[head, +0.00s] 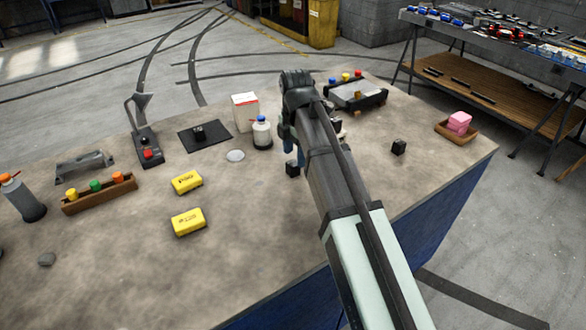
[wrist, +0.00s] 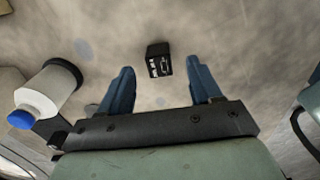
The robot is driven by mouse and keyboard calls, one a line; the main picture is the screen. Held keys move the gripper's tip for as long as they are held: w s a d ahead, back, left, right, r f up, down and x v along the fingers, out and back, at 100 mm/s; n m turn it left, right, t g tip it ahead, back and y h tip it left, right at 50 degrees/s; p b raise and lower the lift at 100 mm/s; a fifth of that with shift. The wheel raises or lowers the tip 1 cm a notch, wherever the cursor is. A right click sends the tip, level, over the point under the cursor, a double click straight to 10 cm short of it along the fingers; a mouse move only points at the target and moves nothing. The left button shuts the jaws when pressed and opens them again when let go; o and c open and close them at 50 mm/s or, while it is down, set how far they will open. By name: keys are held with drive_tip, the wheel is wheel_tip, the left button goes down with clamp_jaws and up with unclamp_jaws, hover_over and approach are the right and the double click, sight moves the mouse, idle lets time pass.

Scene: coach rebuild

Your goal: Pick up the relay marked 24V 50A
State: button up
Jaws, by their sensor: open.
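A small black block (wrist: 158,60) with pale print on its face lies on the table, seen between and just beyond my fingertips in the wrist view. The print is too small to read. In the head view a black block (head: 293,170) sits just below my gripper (head: 296,157). Another black block (head: 399,147) stands to the right, and a third (head: 198,132) lies on a black mat (head: 213,143). No 24V 50A marking is legible on any of them. My gripper (wrist: 160,80) is open, its blue fingers apart and empty, pointing down above the table.
A white bottle with a blue cap (head: 262,133) stands close left of my gripper. A white and red box (head: 245,112), two yellow packs (head: 187,181) and a pink item in a tray (head: 443,125) are around. The table's front middle is clear.

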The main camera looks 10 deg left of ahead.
sight(293, 163)
drive_tip(key=shift+s+a+f, duration=0.1)
drive_tip(key=shift+a+f, duration=0.05)
drive_tip(key=shift+f, duration=1.15)
drive_tip(key=shift+s+a+f, duration=0.1)
drive_tip(key=shift+f, duration=1.2)
drive_tip(key=shift+c, duration=0.4)
drive_tip(key=c, duration=1)
drive_tip(key=shift+o, duration=0.2)
drive_tip(key=shift+r, duration=0.15)
